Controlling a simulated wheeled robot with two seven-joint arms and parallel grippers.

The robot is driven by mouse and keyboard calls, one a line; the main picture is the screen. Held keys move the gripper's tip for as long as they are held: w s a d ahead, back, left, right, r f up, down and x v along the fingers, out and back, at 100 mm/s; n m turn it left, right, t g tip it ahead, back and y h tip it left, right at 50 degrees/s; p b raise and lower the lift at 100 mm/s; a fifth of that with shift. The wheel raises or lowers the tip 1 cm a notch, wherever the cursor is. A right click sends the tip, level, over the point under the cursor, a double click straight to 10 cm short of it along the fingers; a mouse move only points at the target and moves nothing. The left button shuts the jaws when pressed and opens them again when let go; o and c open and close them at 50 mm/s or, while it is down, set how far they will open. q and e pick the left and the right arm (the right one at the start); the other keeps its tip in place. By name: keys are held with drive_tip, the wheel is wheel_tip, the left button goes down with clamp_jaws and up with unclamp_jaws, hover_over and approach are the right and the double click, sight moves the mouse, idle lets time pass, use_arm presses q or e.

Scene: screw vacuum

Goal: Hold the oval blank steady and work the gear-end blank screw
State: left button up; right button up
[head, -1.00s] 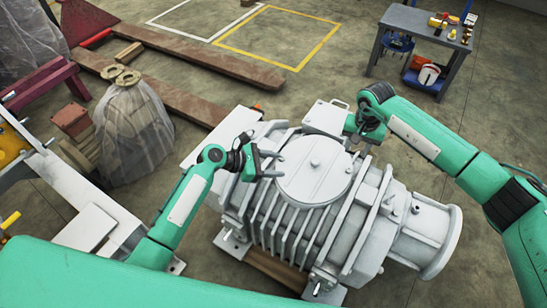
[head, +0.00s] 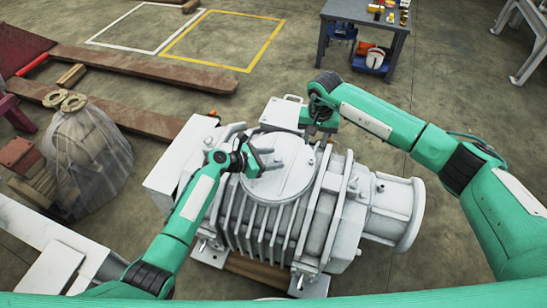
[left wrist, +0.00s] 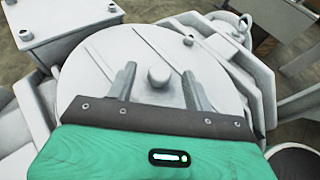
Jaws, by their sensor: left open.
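The oval blank (head: 290,172) is a pale grey round-looking plate on top of the white pump (head: 262,220). It fills much of the left wrist view (left wrist: 105,62), with a small round knob (left wrist: 158,76) near its middle. My left gripper (head: 268,163) is open over the left part of the oval blank. In the left wrist view its two fingers (left wrist: 158,78) stand apart on either side of the knob, with nothing held; contact is unclear. My right gripper (head: 318,133) is at the pump's far side, behind the oval blank. Its fingertips are too small to read. I cannot pick out the gear-end blank screw.
A dark workbench (head: 363,18) with small items stands at the back. Rusty beams (head: 130,68) and a plastic-wrapped object (head: 88,160) are at the left. The floor right of the pump is mostly open. The pump's flange (head: 408,215) sticks out right.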

sight(312, 161)
use_arm(q)
drive_tip(key=shift+w+d+f, duration=0.15)
drive_tip(key=shift+w+d, duration=0.05)
drive_tip(key=shift+d, duration=0.25)
clamp_jaws()
use_arm(e)
drive_tip(key=shift+o, duration=0.3)
drive_tip(key=shift+r+m, duration=1)
drive_tip(key=shift+m, duration=0.8)
wheel_tip(312, 161, down, 12)
drive_tip(key=shift+r, duration=0.25)
